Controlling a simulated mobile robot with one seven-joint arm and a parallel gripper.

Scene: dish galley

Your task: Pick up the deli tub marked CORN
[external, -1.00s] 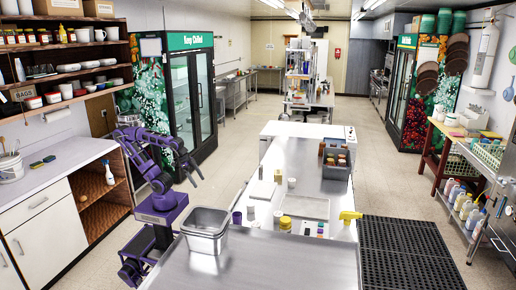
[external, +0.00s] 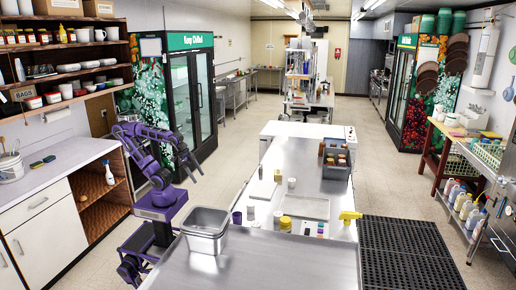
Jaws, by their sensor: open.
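Small containers stand on the steel counter (external: 257,262): a purple one (external: 237,218), a white one (external: 250,213), another white one (external: 277,215) and a yellow-topped one (external: 285,223). One more small white container (external: 291,183) stands farther back. My purple arm is left of the counter, and my gripper (external: 195,172) hangs over the aisle with its fingers apart and empty. It is clear of all the containers.
A steel pan (external: 206,243) stands near the counter's left edge. A yellow spray bottle (external: 350,216), a pale board (external: 305,207) and a dark bottle caddy (external: 336,171) are on the counter. Wooden shelves (external: 100,200) stand left of me. The aisle floor beyond is clear.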

